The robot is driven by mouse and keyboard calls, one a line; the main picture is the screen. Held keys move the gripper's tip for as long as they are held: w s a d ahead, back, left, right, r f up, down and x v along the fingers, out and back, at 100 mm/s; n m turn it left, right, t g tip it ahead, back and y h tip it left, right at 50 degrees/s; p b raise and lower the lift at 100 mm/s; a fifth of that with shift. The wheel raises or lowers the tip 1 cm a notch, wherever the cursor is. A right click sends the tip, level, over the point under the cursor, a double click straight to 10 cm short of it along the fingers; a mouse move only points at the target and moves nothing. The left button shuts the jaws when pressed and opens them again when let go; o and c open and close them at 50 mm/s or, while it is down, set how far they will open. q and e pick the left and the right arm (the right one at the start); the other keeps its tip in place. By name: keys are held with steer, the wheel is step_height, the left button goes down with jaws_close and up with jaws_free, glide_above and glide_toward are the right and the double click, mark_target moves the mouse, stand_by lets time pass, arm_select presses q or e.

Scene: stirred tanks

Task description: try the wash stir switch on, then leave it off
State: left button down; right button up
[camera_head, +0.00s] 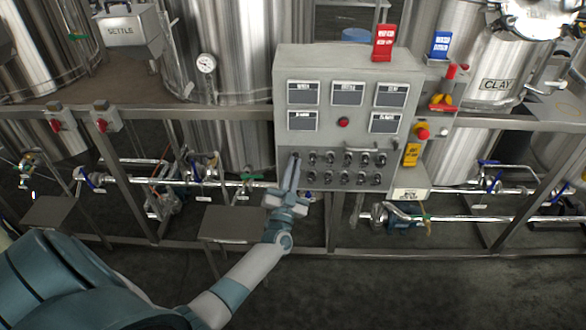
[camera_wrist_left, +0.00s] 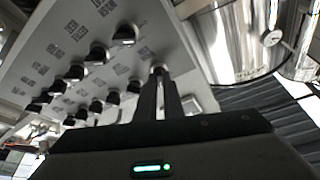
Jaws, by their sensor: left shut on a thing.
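The grey control panel (camera_head: 337,72) carries two rows of small black rotary switches, such as this one (camera_head: 346,159). The switch labels are too small to read, so I cannot tell by name which is the wash stir switch. My left gripper (camera_head: 295,158) is at the left end of the switch rows. In the left wrist view its narrow fingers (camera_wrist_left: 160,78) are shut on an end switch (camera_wrist_left: 158,69). The fingers hide most of that switch, so its turned position cannot be told. My right gripper is not in view.
Neighbouring switches (camera_wrist_left: 132,87) sit close beside the fingers. A red button (camera_head: 343,122) lies among the label plates above. A red emergency stop (camera_head: 423,134) is on the panel's right side. A steel frame rail (camera_head: 230,114) and pipes (camera_head: 240,183) run behind my arm.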

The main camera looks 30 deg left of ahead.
arm_select(q)
steer(key=shift+w+d+r+n+g+y+b, duration=0.15)
steer(key=shift+n+g+y+b, duration=0.8)
steer(key=shift+n, duration=1.7)
steer(key=shift+w+d+f+n+g+y+b, duration=0.1)
steer(key=shift+n+g+y+b, duration=0.3)
steer(key=shift+n+y, duration=1.55)
steer(key=shift+w+d+r+n+g+y+b, duration=0.15)
steer(key=shift+n+g+y+b, duration=0.55)
steer(key=shift+n, duration=2.6)
steer(key=shift+s+g, duration=0.1)
steer(key=shift+g, duration=0.25)
steer(key=c, duration=1.9)
jaws_free()
steer(key=shift+o, duration=0.2)
steer(key=shift+f, duration=0.1)
steer(key=shift+f, duration=0.15)
